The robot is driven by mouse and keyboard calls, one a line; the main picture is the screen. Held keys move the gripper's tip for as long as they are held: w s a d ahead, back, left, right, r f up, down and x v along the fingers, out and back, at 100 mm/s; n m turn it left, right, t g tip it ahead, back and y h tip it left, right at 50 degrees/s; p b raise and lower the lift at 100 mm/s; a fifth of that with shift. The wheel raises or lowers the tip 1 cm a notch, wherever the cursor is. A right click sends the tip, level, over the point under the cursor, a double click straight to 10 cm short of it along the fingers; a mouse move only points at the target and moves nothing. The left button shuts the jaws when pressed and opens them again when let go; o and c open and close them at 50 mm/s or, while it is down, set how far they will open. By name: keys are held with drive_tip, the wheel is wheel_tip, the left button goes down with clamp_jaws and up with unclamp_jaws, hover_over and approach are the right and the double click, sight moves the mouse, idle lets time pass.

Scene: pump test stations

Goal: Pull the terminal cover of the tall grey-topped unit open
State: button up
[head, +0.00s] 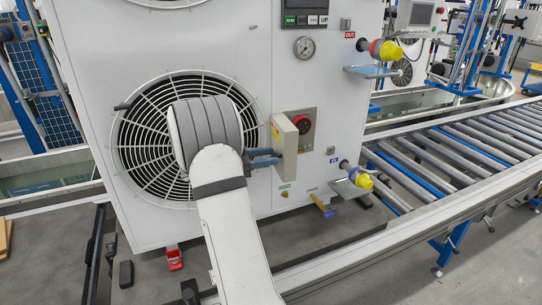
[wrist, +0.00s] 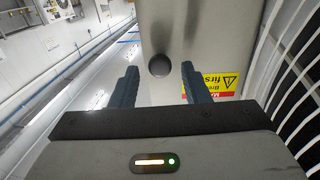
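The white unit (head: 280,68) fills the middle of the head view; its top is out of frame. In the wrist view the grey cover (wrist: 205,40) shows a round dark knob (wrist: 159,65) and a yellow-and-red warning label (wrist: 222,82). My gripper (head: 264,158) is at the cover's left side. In the wrist view its two blue fingers (wrist: 159,78) stand apart on either side of the knob, with gaps.
The fan grille (head: 140,140) lies close behind my arm. A roller conveyor (head: 450,150) runs to the right.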

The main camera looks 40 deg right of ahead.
drive_tip(key=shift+f, duration=0.1)
drive_tip(key=v, duration=0.7)
drive_tip(key=shift+w+a+b, duration=0.2)
drive_tip(key=shift+a+b, duration=0.15)
idle(0.4)
